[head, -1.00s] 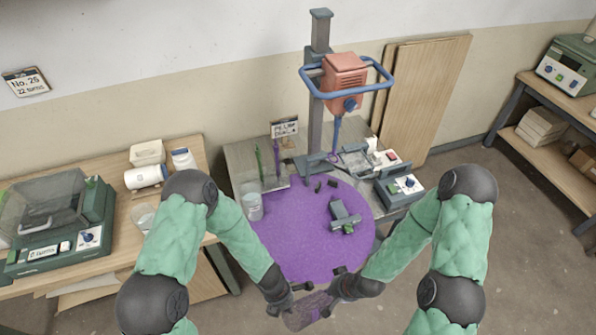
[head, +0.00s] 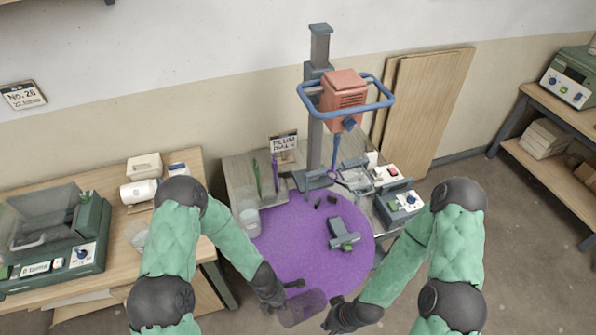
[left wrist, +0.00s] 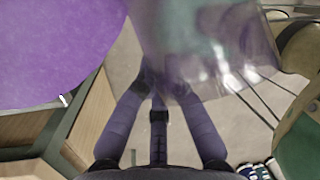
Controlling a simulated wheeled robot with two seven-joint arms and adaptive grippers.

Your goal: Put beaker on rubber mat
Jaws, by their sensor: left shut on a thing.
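A clear, purple-tinted beaker (head: 303,309) lies tilted at the near edge of the round purple surface, low in the head view. My left gripper (head: 284,296) is shut on it and holds it from the left. In the left wrist view the see-through beaker (left wrist: 215,45) fills the top middle, beyond the gripper fingers (left wrist: 158,95). My right gripper (head: 331,311) is just right of the beaker, open and apart from it. The round purple surface (head: 290,255) looks like the mat, though I cannot tell whether it is the rubber mat.
A grey clamp-like tool (head: 343,234) and small dark pieces lie on the purple surface. A clear container (head: 248,217) stands at its left edge. A mixer stand (head: 345,98) rises behind. The left bench (head: 100,210) holds a green machine (head: 60,250). The purple surface's front left is free.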

